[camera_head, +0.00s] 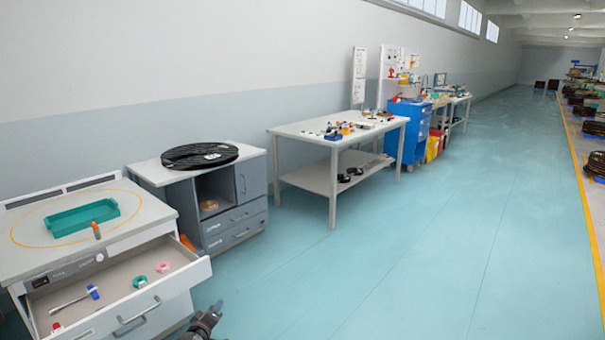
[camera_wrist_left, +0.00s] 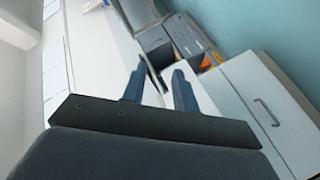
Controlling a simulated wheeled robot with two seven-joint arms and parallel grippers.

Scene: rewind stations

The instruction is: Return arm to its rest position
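My left gripper (camera_head: 205,322) shows at the bottom edge of the head view, just right of the open drawer (camera_head: 125,300). In the left wrist view its two dark fingers (camera_wrist_left: 159,82) stand apart with nothing visible between them. White cabinet surfaces and a drawer front with a handle (camera_wrist_left: 266,111) lie beyond the fingers. The rest of my left arm is mostly out of the picture. My right gripper is not in view.
The open drawer holds a blue-ended tool (camera_head: 93,291) and small rings (camera_head: 140,281). A teal tray (camera_head: 82,218) sits on the white counter. A black coil (camera_head: 199,155) lies on the grey cabinet. A workbench (camera_head: 345,135) stands behind. Floor to the right is clear.

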